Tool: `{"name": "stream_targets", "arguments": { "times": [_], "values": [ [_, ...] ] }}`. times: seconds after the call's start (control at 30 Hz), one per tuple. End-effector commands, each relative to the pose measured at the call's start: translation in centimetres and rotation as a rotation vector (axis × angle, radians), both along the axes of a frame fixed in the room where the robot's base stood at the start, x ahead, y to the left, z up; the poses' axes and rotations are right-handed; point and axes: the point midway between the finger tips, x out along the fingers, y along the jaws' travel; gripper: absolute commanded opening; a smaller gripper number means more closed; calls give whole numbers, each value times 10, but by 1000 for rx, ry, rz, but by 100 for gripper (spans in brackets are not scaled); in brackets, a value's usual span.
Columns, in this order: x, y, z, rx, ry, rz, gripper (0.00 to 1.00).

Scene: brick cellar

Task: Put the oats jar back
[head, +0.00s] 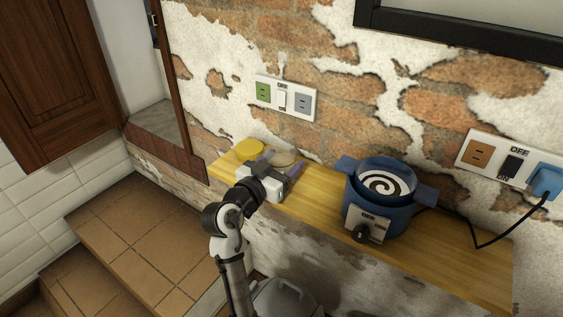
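A round beige-topped thing (286,157), perhaps the oats jar, is at the back of the wooden shelf near its left end. A round yellow-topped thing (249,148) is just left of it. My gripper (281,162) reaches over the shelf from the front, its two fingers apart, one at each side of the beige-topped thing. I cannot tell whether the fingers touch it. The gripper body hides the lower parts of both things, and no label shows.
A blue pot-like appliance (384,170) with a spiral top and front knob stands on the wooden shelf (445,248). Its dark cord runs right to a blue plug (547,181) in the wall outlet. The shelf between gripper and appliance looks clear. Tiled steps (130,235) lie at left.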

Motion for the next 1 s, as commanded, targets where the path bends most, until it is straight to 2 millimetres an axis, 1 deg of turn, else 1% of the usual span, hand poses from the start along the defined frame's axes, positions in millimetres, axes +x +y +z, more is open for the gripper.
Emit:
{"name": "stream_targets", "arguments": {
  "times": [0.13,0.17,0.3,0.57,0.7,0.77,0.87,1.0],
  "values": [
    [0,0,-4,0,0,0,42],
    [0,0,-3,0,0,0,69],
    [0,0,-2,0,0,0,87],
    [0,0,-2,0,0,0,88],
    [-1,1,2,0,0,1,88],
    [-9,6,-1,-1,-1,1,88],
    [-25,18,-3,1,-1,4,88],
    [-51,35,-3,1,-2,4,88]
  ]
}}
